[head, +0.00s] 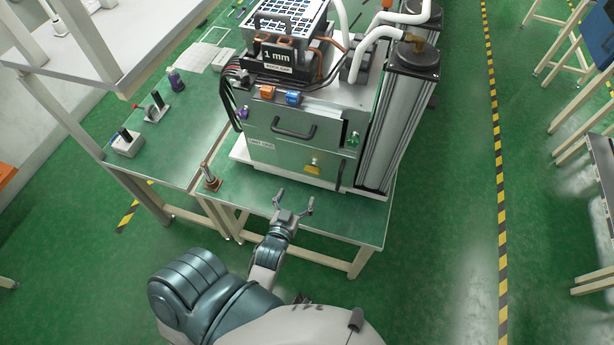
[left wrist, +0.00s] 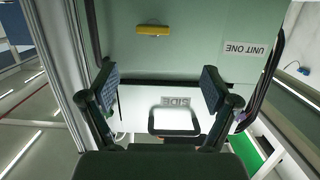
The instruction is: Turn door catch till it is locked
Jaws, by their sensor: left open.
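The front of the machine (head: 285,155) has a grey-green door panel labelled "UNIT ONE". A small yellow piece, which looks like the door catch (head: 313,168), sits low on this panel. In the left wrist view the yellow catch (left wrist: 152,30) lies crosswise near the top, beyond the fingers, with nothing touching it. My left gripper (head: 294,199) is open and empty in front of the machine, below the catch in the picture. Its two fingers (left wrist: 158,90) are spread wide in the wrist view. My right gripper is not in view.
A black handle (head: 294,132) is on the upper front, with a green knob (head: 353,138) to its right. A black upright bar (head: 340,176) stands right of the catch. A brown-based post (head: 211,182) stands on the green table (head: 370,222) at the left.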

